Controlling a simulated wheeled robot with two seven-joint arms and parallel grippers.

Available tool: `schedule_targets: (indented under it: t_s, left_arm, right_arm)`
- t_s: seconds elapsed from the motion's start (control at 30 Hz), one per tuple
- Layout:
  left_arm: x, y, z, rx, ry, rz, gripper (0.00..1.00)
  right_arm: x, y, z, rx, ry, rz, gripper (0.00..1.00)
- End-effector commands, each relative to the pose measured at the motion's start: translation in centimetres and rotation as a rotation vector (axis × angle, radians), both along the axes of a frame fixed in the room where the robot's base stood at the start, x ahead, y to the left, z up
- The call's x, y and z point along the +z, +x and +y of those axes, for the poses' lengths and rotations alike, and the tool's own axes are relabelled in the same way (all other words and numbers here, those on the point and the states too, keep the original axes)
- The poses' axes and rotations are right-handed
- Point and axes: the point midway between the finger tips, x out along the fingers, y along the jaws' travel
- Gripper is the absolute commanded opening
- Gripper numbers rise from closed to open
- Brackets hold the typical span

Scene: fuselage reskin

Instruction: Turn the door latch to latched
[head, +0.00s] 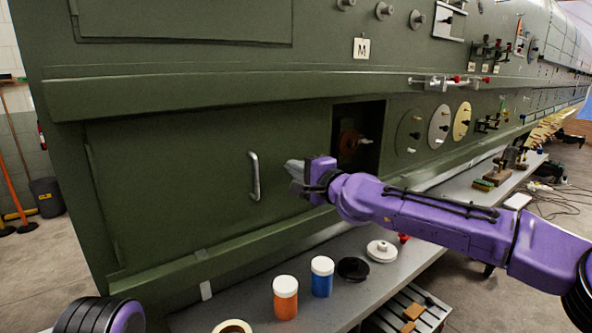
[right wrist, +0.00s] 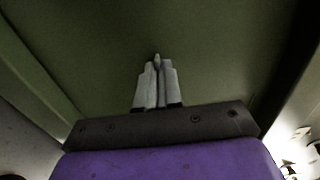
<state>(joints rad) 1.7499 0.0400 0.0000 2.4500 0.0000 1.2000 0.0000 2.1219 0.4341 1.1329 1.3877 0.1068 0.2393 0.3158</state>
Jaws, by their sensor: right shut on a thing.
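The green door (head: 180,190) is a flat panel low on the fuselage side. It appears closed and has a vertical metal handle (head: 254,176). My right gripper (head: 293,170) is at the door's surface, right of the handle. In the right wrist view its two grey fingers (right wrist: 157,80) are close together on a small grey piece (right wrist: 156,60) that shows as a thin tip between them. This looks like the door latch, mostly hidden by the fingers. I cannot tell which way it is turned. My left gripper is out of view.
Right of my gripper is a dark square recess (head: 360,135) with a round fitting. Below, a grey bench (head: 250,300) holds an orange jar (head: 286,300), a blue jar (head: 322,278), a black disc (head: 353,269) and a white disc (head: 382,251). A ledge (head: 200,97) runs above the door.

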Motion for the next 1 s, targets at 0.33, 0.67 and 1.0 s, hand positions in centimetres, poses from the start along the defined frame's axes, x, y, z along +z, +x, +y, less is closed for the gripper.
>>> schedule_targets:
  t_s: [0.33,0.67,1.0]
  left_arm:
    - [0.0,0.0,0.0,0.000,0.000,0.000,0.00]
    - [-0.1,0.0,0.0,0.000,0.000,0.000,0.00]
    - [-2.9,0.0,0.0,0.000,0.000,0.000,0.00]
  right_arm:
    - [0.3,0.2,-0.5,-0.011,0.008,-0.001,0.21]
    - [0.1,0.0,-0.1,-0.002,0.003,0.000,0.31]
    - [-0.1,-5.4,-4.4,-0.006,0.004,-0.004,0.31]
